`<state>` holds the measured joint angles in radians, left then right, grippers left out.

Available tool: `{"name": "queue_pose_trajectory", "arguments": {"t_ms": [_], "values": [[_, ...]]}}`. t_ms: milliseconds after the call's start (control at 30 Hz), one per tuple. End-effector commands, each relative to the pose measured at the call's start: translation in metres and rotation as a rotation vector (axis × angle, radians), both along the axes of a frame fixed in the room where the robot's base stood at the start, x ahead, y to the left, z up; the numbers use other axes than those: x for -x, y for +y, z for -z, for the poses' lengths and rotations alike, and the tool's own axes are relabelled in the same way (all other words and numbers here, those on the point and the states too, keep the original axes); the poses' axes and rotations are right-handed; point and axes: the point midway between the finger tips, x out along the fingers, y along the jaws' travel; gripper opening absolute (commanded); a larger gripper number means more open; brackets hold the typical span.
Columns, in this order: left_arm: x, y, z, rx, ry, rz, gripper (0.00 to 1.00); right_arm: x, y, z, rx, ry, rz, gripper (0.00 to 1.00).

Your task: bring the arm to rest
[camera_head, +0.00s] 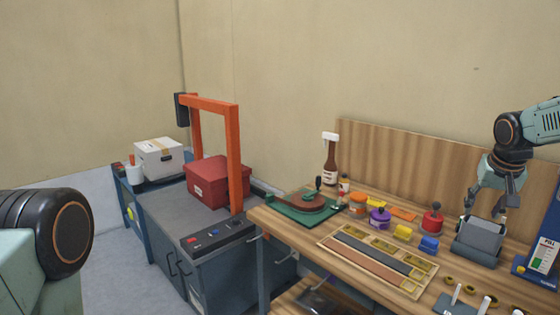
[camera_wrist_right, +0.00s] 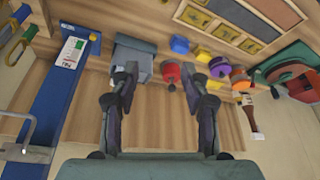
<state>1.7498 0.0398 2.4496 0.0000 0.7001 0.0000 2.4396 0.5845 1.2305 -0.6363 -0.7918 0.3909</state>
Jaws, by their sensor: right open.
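My right arm (camera_head: 528,125) comes in from the right over the wooden workbench (camera_head: 290,228). My right gripper (camera_head: 491,207) points down, open, just above a grey box-shaped holder (camera_head: 478,238). In the right wrist view the two fingers of this gripper (camera_wrist_right: 160,82) stand apart with nothing between them. The grey holder (camera_wrist_right: 133,55) lies beyond the finger on the left there. Of my left arm (camera_head: 40,240) only a dark round joint and a pale link show at the lower left. The left gripper is out of view.
A blue stand with a pill label (camera_head: 545,258) is close on the right. A red jar (camera_head: 432,220), purple jar (camera_head: 379,218) and blue block (camera_head: 429,243) stand left of the gripper. A wooden backboard (camera_head: 400,165) rises behind. A sectioned tray (camera_head: 330,243) lies in front.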

Motion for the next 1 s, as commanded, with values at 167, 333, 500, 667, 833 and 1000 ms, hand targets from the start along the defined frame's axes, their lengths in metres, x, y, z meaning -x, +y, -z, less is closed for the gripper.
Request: {"name": "queue_pose_trajectory", "arguments": {"t_ms": [167,333,500,667,833,1000], "values": [[0.000,0.000,0.000,0.000,0.000,0.000,0.00,-0.010,-0.002,-0.003,0.013,-0.038,-0.030,0.46],[0.000,0.000,0.000,0.000,0.000,0.000,0.00,-0.031,0.010,-0.002,0.002,-0.141,-0.084,0.46],[0.000,0.000,0.000,0.000,0.000,0.000,0.00,-0.044,0.040,0.011,-0.028,-0.231,-0.149,0.46],[0.000,0.000,0.009,0.000,0.000,0.000,0.00,-0.045,0.094,0.056,-0.065,-0.295,-0.230,0.46],[0.000,0.000,0.028,0.000,0.000,0.000,0.00,-0.017,0.162,0.142,-0.105,-0.307,-0.297,0.46],[0.000,0.000,0.048,0.000,0.001,0.000,0.00,0.037,0.213,0.227,-0.127,-0.266,-0.332,0.46]]}}
